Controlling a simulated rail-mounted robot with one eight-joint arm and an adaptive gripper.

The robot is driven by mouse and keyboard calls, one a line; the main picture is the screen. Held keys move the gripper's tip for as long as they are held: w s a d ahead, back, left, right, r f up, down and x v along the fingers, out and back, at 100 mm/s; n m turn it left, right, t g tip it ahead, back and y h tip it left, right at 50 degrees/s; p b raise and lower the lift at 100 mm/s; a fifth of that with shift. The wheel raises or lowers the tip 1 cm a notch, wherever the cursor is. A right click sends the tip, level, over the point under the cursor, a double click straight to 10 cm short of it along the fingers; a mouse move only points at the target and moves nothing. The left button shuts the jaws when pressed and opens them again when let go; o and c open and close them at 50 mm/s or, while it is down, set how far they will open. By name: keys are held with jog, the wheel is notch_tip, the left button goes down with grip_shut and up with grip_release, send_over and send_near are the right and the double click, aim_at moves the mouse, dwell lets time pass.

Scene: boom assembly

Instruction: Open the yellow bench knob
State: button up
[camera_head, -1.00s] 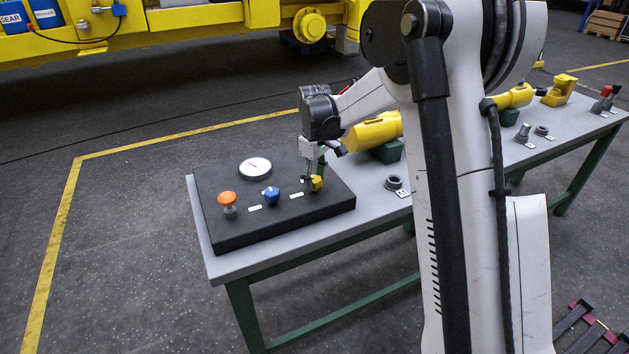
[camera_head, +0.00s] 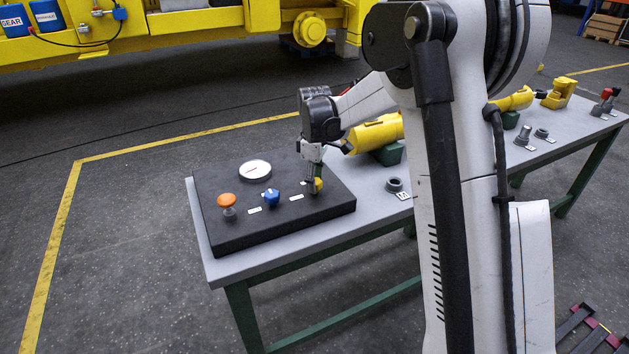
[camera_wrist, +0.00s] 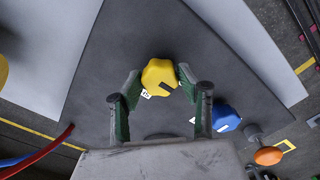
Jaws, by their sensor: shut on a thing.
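The yellow bench knob (camera_wrist: 160,76) is on the black panel (camera_head: 230,230), to the right of the blue knob (camera_head: 271,197). In the head view, only part of the yellow knob (camera_head: 319,186) shows beside my fingers. My gripper (camera_wrist: 158,82) is over it from above, with the green-padded fingers on either side. The gripper is shut on the knob. The knob's dark index mark shows between the fingers in the wrist view. A round white gauge (camera_head: 255,170) with a red needle is at the back of the panel.
An orange mushroom button (camera_head: 227,200) stands at the panel's left. To the right on the grey bench (camera_head: 375,196) are a dark ring (camera_head: 395,185) and a yellow cylinder (camera_head: 375,133). The floor left of the bench is clear.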

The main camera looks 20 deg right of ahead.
jog(key=o, duration=1.2)
jog(key=shift+c, duration=0.2)
notch_tip(320, 180, up, 12)
jog(key=s+r+m+t, duration=0.2)
jog(key=s+r+m, duration=0.15)
jog(key=s, duration=0.55)
jog(key=s+r+m+t, duration=0.15)
jog(key=s+r, duration=0.25)
jog(key=s, duration=0.5)
jog(key=s+f+m+t, duration=0.2)
jog(key=s+f+m, duration=0.1)
jog(key=s, duration=0.5)
jog(key=s+f+m+t, duration=0.1)
jog(key=s+f+m, duration=0.2)
jog(key=s, duration=0.6)
jog(key=shift+s+t, duration=0.15)
jog(key=shift+t, duration=0.2)
